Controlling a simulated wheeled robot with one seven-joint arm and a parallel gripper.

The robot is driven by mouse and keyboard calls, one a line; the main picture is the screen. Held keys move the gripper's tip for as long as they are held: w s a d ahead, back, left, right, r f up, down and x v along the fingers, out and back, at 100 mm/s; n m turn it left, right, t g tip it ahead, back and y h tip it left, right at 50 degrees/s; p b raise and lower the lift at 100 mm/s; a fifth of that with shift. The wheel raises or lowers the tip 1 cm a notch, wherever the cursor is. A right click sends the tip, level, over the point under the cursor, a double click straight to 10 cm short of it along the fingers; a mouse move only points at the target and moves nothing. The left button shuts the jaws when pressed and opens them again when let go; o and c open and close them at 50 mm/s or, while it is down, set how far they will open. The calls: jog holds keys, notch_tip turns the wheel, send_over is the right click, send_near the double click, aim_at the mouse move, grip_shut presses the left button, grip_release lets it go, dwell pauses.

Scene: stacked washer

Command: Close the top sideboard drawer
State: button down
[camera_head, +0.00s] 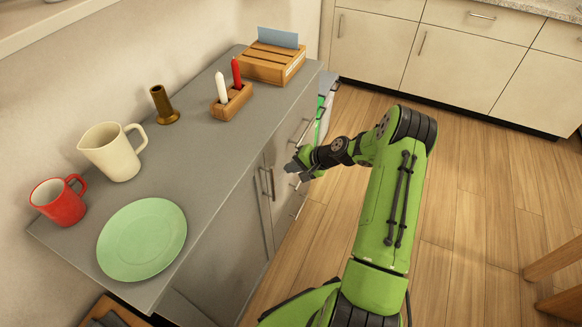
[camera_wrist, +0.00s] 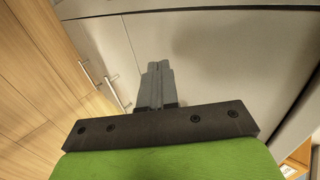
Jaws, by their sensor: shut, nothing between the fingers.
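The grey sideboard (camera_head: 205,140) runs along the wall on the left. Its front carries door handles (camera_head: 267,183) and, toward the far end, drawer fronts with bar handles. The top drawer (camera_head: 296,122) appears to be the uppermost front there, just under the worktop; how far it stands out is hard to tell from this angle. My gripper (camera_head: 293,167) is beside the sideboard's front, below worktop level. In the wrist view my gripper (camera_wrist: 157,66) has its fingers together and empty, before a pale panel (camera_wrist: 215,50). Contact with it cannot be told.
On the worktop stand a red mug (camera_head: 58,201), cream jug (camera_head: 112,152), green plate (camera_head: 142,239), brass holder (camera_head: 162,104), candles in a wooden block (camera_head: 231,102) and a wooden box (camera_head: 272,63). Cream cabinets (camera_head: 450,60) line the back.

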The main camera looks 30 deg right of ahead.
jog(key=p+v, duration=0.2)
jog(key=v, duration=0.8)
jog(key=shift+p, duration=0.3)
